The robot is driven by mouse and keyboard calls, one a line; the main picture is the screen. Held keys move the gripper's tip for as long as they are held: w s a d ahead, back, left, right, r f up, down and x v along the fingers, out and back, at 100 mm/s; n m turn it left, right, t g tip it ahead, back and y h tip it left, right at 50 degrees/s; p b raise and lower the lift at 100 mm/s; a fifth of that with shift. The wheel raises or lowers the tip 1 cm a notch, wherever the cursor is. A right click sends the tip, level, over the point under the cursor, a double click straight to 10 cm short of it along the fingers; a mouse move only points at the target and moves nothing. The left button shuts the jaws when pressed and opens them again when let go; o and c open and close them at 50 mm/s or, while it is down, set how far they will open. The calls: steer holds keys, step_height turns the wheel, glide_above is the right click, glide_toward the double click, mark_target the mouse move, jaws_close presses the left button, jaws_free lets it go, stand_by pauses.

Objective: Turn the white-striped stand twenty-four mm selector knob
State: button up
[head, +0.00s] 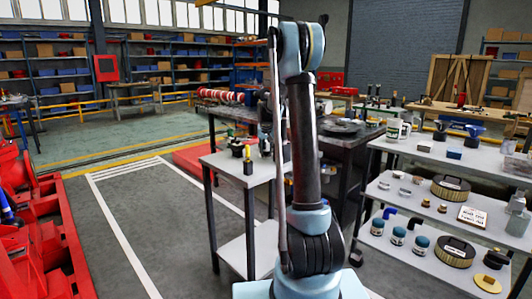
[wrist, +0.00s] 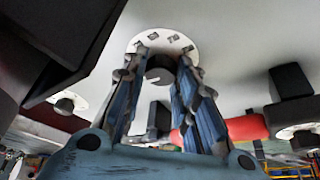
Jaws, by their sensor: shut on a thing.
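In the wrist view a dark round knob (wrist: 160,72) sits in front of a white marked dial plate (wrist: 172,42) on a pale panel. My gripper (wrist: 159,68) has its two blue ribbed fingers on either side of this knob and is shut on it. I cannot make out a white stripe on the knob, so I cannot confirm from the picture that it is the striped one. In the head view my arm hides the gripper and the knob.
Other knobs with white plates flank it at left (wrist: 65,105) and right (wrist: 303,138) in the wrist view. In the head view a small grey table (head: 226,163) stands by my arm, and a loaded shelf (head: 432,205) stands at right. Red machinery (head: 42,235) is at left.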

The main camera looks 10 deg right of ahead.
steer(key=m, duration=0.1)
steer(key=m+h, duration=0.1)
steer(key=m, duration=0.2)
steer(key=shift+w+a+m+g+h, duration=0.1)
steer(key=shift+a+m+g+h, duration=0.15)
steer(key=shift+m+g+h, duration=0.15)
steer(key=m+g+h, duration=0.1)
steer(key=m, duration=0.4)
steer(key=shift+w, duration=0.1)
steer(key=m+g, duration=0.1)
steer(key=m, duration=0.2)
steer(key=m+g+h, duration=0.1)
steer(key=m, duration=0.2)
steer(key=shift+w+a, duration=0.1)
steer(key=shift+w, duration=0.05)
steer(key=m+g, duration=0.2)
steer(key=m, duration=0.2)
steer(key=shift+w+m, duration=0.15)
steer(key=shift+m, duration=0.25)
steer(key=o, duration=1)
steer(key=shift+o, duration=0.2)
steer(key=shift+r, duration=0.1)
